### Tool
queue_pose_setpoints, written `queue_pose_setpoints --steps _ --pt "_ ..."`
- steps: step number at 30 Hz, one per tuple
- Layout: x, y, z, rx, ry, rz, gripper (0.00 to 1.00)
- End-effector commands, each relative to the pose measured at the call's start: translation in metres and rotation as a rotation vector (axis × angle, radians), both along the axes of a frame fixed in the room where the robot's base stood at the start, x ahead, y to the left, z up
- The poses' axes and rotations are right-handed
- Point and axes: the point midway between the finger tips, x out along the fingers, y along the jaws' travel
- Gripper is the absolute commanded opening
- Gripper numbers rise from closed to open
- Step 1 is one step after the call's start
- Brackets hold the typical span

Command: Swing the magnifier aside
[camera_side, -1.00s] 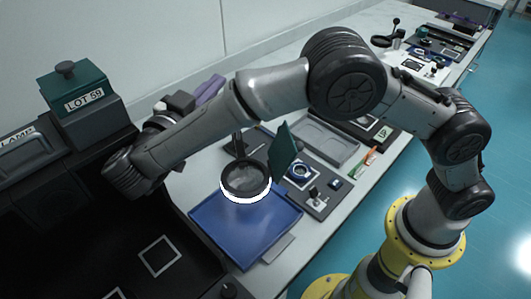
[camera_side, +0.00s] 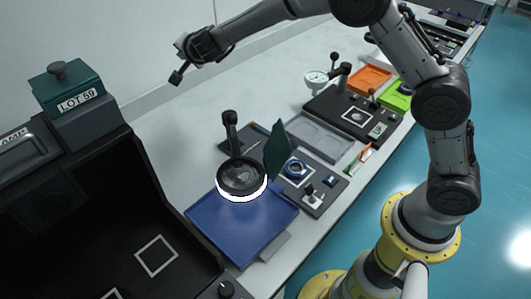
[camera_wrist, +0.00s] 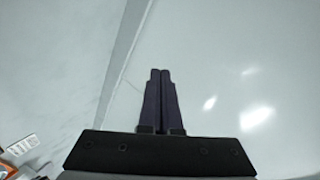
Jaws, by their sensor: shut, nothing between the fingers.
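The magnifier (camera_side: 242,193) is a round dark lens frame with a bright white ring at its lower edge. In the side view it hangs over the back part of the blue tray (camera_side: 238,238). Its dark arm (camera_side: 231,132) rises behind it. My gripper (camera_side: 176,77) is high at the upper left, well above and apart from the magnifier. In the wrist view my gripper (camera_wrist: 160,72) has its two dark fingers together with nothing between them. The magnifier does not show in the wrist view.
A dark green upright plate (camera_side: 278,150) stands just right of the magnifier. The black box (camera_side: 80,215) and green LOT 59 block (camera_side: 68,90) are at left. A grey tray (camera_side: 320,137), dial gauge (camera_side: 317,78) and orange tray (camera_side: 370,78) lie farther back. Air around my gripper is clear.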

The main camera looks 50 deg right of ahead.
Motion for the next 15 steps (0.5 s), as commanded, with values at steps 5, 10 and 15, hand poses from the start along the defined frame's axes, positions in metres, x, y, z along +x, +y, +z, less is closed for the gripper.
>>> queue_pose_setpoints --steps 5,10,15 --pt "0.003 -0.018 -0.015 0.262 0.054 0.122 0.0" --pt "-0.015 -0.029 -0.024 0.525 0.143 0.228 0.0" --pt "-0.052 -0.04 -0.022 0.794 0.262 0.318 0.0"
